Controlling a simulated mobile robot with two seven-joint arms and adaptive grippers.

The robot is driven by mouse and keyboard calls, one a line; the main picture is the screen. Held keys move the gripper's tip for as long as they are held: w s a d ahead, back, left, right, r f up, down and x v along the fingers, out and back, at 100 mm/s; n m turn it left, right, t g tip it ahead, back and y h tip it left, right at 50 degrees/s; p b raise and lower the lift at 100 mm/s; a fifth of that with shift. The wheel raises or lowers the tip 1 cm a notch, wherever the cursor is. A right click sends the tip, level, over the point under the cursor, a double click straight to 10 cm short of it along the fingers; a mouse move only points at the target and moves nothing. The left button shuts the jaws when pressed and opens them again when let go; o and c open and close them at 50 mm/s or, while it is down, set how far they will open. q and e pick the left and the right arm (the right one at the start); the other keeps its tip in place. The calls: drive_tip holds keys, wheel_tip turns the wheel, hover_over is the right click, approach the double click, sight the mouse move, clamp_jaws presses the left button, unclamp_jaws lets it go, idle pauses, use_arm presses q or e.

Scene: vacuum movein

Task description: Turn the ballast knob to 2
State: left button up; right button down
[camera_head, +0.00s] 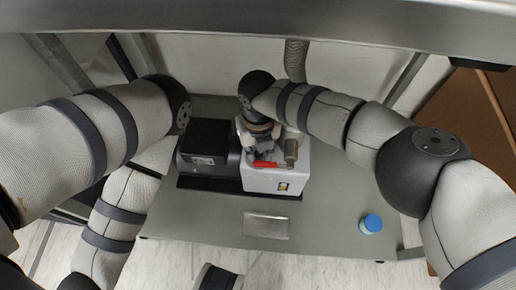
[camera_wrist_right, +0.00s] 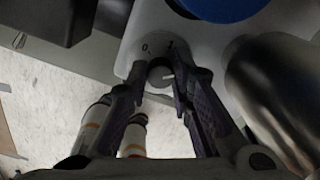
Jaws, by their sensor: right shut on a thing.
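The vacuum pump stands on the table, with a black motor block (camera_head: 205,140) on the left and a light grey housing (camera_head: 262,182) on the right. In the right wrist view, the small round grey ballast knob (camera_wrist_right: 160,72) sits on the housing's rounded edge. Marks 0 and 1 show beside it, and a short white line is on its right side. A mark 2 is not visible. My right gripper (camera_head: 262,158) is over the housing; in the wrist view its fingers (camera_wrist_right: 161,82) are shut on the knob, one on each side.
A metal cylinder (camera_head: 291,151) stands close beside my right gripper. A red piece (camera_head: 265,164) is on the housing, and a blue round part (camera_wrist_right: 222,6) shows in the wrist view. A blue-capped container (camera_head: 371,223) and a flat grey plate (camera_head: 266,224) are on the table (camera_head: 325,215).

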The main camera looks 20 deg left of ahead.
drive_tip(key=shift+w+r+m, duration=0.1)
drive_tip(key=shift+w+m, duration=0.05)
drive_tip(key=shift+m, duration=0.45)
drive_tip(key=c, duration=1.4)
unclamp_jaws()
wheel_tip(320, 180, up, 12)
